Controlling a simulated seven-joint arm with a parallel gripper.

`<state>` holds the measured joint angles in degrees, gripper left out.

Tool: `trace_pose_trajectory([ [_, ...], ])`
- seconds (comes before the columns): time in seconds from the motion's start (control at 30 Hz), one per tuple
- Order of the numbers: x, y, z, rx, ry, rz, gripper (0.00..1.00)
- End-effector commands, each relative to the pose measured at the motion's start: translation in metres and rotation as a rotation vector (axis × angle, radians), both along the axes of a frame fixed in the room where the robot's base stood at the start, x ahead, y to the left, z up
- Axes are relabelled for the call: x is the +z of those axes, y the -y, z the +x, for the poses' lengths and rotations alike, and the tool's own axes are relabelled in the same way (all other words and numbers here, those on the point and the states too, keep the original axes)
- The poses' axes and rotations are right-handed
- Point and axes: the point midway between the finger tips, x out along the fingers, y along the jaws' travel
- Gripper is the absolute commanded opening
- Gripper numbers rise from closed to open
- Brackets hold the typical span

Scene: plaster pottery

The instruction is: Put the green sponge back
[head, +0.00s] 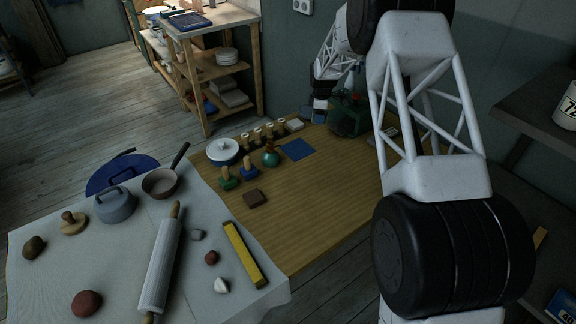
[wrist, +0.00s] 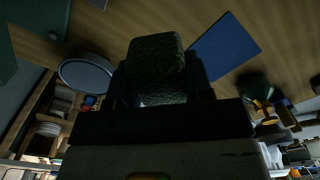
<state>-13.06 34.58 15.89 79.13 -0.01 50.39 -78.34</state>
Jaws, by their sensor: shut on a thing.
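The dark green sponge (wrist: 155,62) is in the wrist view, between the two dark fingers of my gripper (wrist: 160,80). The gripper is shut on it and hides its lower part. A flat blue square (wrist: 226,47) lies on the wooden surface beside the sponge in the wrist view. In the head view a blue square (head: 297,149) lies on the wooden tabletop. My gripper (head: 320,108) shows small and dark at the back of that table, left of a green container (head: 347,117). I cannot make out the sponge clearly in the head view.
On the wooden table (head: 330,195) stand a white lidded pot (head: 222,151), a teal bottle (head: 271,157), several wooden-handled tools and a brown block (head: 255,197). A white-covered table (head: 115,265) at front left holds a rolling pin (head: 162,258). The wooden table's middle is clear.

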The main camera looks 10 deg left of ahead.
Motion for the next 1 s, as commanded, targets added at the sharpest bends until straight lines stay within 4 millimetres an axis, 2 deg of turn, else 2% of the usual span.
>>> trace_pose_trajectory([
  [0.27,0.0,-0.016,-0.043,0.086,0.0,-0.001,0.25],
  [0.6,-0.003,-0.038,-0.119,0.237,-0.002,-0.001,0.25],
  [1.0,-0.009,-0.054,-0.215,0.416,-0.003,-0.002,0.25],
])
